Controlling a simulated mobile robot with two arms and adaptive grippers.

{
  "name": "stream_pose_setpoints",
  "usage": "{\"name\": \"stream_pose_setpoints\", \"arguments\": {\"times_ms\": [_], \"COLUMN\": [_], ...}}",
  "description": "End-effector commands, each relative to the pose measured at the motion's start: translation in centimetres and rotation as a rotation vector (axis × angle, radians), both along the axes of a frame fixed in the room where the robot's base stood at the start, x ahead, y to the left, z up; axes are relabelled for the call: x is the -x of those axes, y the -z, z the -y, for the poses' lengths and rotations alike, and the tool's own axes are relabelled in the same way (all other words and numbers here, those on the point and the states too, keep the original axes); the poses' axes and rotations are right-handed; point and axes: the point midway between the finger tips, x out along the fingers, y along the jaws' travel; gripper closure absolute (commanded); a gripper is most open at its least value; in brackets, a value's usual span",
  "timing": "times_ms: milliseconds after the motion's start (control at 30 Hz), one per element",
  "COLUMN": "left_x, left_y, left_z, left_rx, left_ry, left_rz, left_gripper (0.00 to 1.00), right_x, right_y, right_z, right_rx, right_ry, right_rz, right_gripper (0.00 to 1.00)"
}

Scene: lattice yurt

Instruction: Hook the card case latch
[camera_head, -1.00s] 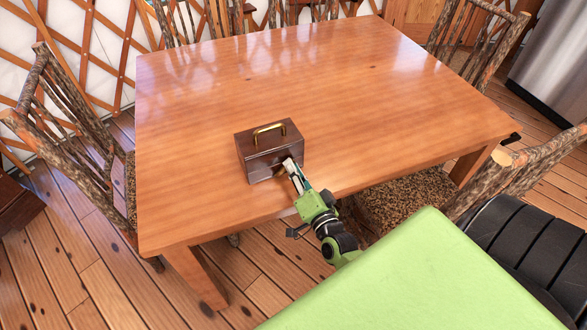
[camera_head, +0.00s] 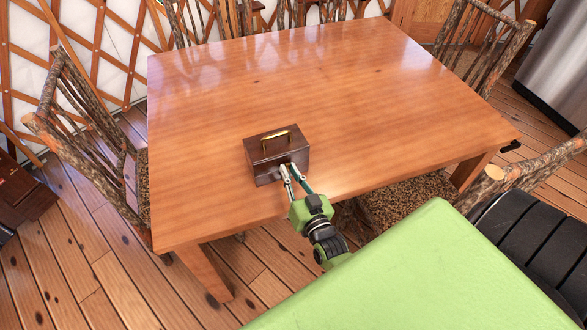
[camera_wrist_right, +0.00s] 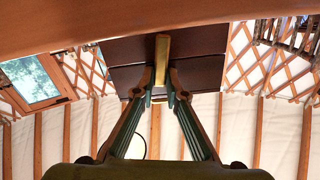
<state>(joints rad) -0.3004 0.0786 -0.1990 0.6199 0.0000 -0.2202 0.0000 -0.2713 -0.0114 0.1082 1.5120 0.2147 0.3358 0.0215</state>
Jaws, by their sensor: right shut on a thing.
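The card case (camera_head: 262,173) is a dark brown box with a brass handle (camera_head: 276,141) on its lid. It stands upright near the table's front edge, and its lid looks down. My right gripper (camera_head: 288,168) is at the case's front face. In the right wrist view, a brass latch strip (camera_wrist_right: 162,58) lies across the case's dark front (camera_wrist_right: 198,75). The fingertips (camera_wrist_right: 161,92) are shut on the strip's end, one on each side. Whether the latch is hooked cannot be told. My left gripper is not in view.
The wooden table (camera_head: 350,100) is otherwise bare, with free room behind and right of the case. Rustic chairs stand around it, one at left (camera_head: 85,130) and one at front right (camera_head: 420,195). A grey appliance (camera_head: 555,75) stands at far right.

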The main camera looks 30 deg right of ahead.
Motion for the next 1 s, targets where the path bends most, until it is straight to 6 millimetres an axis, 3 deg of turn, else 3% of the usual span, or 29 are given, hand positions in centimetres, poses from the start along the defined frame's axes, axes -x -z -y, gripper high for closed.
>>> {"name": "stream_pose_setpoints", "arguments": {"times_ms": [400,967,1000], "left_x": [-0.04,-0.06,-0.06], "left_y": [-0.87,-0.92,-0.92], "left_z": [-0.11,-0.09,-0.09], "left_rx": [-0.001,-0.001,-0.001], "left_ry": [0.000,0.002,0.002], "left_rz": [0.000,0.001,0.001], "left_gripper": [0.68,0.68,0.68], "right_x": [-0.14,-0.16,-0.16], "right_y": [-0.06,-0.01,-0.01], "right_z": [-0.87,-0.99,-0.99], "right_rx": [0.191,0.220,0.220], "right_ry": [0.001,0.000,0.000], "right_rz": [-0.035,-0.041,-0.041], "right_gripper": [1.00,1.00,0.80]}}
